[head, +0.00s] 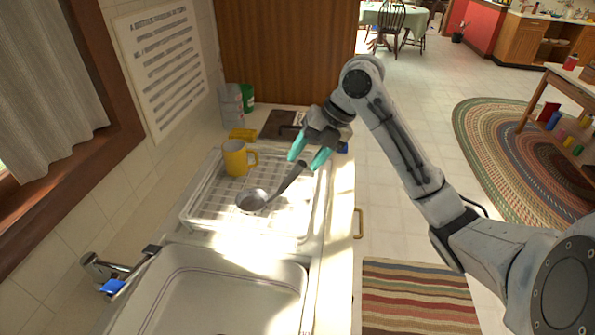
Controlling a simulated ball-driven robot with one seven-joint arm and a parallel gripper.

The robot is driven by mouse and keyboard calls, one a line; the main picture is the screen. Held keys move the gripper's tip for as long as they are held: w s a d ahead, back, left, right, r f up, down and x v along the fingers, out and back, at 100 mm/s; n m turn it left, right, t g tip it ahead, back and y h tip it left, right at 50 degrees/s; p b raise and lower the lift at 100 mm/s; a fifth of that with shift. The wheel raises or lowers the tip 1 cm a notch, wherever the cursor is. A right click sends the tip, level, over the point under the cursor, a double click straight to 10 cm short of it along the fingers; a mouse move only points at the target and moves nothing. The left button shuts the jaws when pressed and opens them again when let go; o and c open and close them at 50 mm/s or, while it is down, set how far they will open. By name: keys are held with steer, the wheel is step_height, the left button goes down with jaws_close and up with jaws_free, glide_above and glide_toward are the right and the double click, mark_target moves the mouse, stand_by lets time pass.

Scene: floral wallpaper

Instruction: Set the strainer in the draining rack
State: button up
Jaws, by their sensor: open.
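The strainer (252,200) has a round grey bowl and a dark handle. Its bowl is over the white draining rack (187,216), and its handle slants up to the right towards my gripper. My gripper (309,160) has teal fingertips and is open. It is above the right side of the rack, close to the upper end of the handle. I cannot tell whether a fingertip touches the handle, or whether the handle leans on anything. A yellow mug (235,157) stands at the back of the rack.
A metal sink (215,297) with a tap (100,268) is in front of the rack. Behind the rack are a yellow item (242,134), a green container (248,97) and a dark board (280,123). The wall with a window bounds the left. Open floor lies right of the counter.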

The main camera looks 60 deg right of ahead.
steer(key=v, duration=0.6)
